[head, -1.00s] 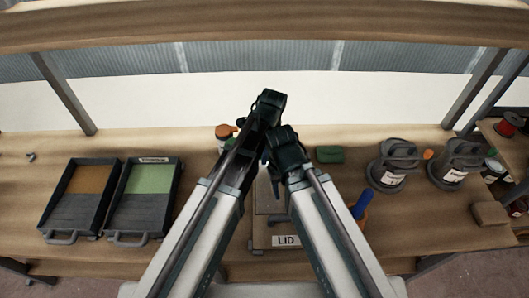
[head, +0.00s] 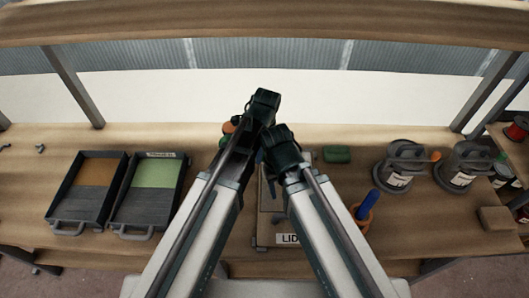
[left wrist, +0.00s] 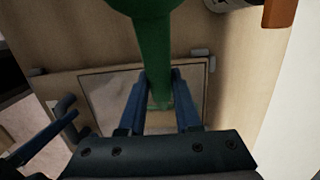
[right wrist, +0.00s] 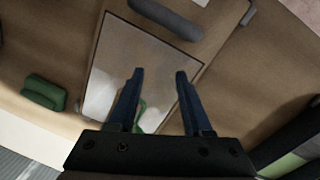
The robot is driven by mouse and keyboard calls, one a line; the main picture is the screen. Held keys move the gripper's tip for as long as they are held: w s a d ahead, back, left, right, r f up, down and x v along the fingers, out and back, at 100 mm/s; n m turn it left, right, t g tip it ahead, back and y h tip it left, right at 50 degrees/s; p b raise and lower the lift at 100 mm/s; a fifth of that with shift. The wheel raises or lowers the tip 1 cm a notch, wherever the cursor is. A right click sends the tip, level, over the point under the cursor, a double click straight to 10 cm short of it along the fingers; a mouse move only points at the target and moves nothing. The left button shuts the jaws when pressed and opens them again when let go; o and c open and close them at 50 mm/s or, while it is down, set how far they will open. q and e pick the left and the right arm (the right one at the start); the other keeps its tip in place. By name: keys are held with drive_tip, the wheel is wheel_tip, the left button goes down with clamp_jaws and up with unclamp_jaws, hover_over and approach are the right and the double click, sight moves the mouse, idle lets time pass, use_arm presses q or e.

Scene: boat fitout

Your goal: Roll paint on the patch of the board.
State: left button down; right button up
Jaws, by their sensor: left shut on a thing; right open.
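The board (head: 264,232) labelled LID lies on the bench under my arms, mostly covered in the head view. Its pale grey patch shows in the left wrist view (left wrist: 108,92) and right wrist view (right wrist: 140,65). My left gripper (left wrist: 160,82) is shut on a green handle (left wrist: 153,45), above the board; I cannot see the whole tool. My right gripper (right wrist: 157,75) is open and empty over the patch. A bit of green shows beyond its fingers. Two paint trays stand at left, one with brown paint (head: 98,172), one with green (head: 155,172).
A green block (head: 336,154) lies behind the board's right side. A blue handle (head: 367,203) stands in an orange holder right of the board. Two grey lidded cans (head: 398,165) (head: 461,167) stand at right, near a brown block (head: 496,218). A shelf beam crosses above.

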use_arm(q)
drive_tip(key=s+a, duration=0.2)
drive_tip(key=shift+s+a, duration=0.1)
drive_tip(key=shift+s, duration=0.2)
use_arm(e)
drive_tip(key=shift+w+d+m, duration=0.3)
drive_tip(key=shift+w+d, duration=0.5)
drive_tip(key=shift+w, duration=0.2)
use_arm(q)
drive_tip(key=w+a, duration=0.1)
drive_tip(key=a, duration=0.5)
drive_tip(key=shift+w+a, duration=0.2)
drive_tip(key=shift+a, duration=0.1)
use_arm(e)
drive_tip(key=shift+s+f, duration=0.1)
drive_tip(key=shift+s, duration=0.45)
use_arm(q)
drive_tip(key=shift+r+p, duration=0.75)
drive_tip(key=shift+r, duration=0.05)
drive_tip(key=shift+w+f, duration=0.1)
drive_tip(key=shift+f, duration=0.05)
use_arm(e)
drive_tip(key=shift+r, duration=0.75)
use_arm(q)
drive_tip(key=s+d, duration=0.1)
drive_tip(key=s, duration=0.6)
drive_tip(key=shift+s, duration=0.3)
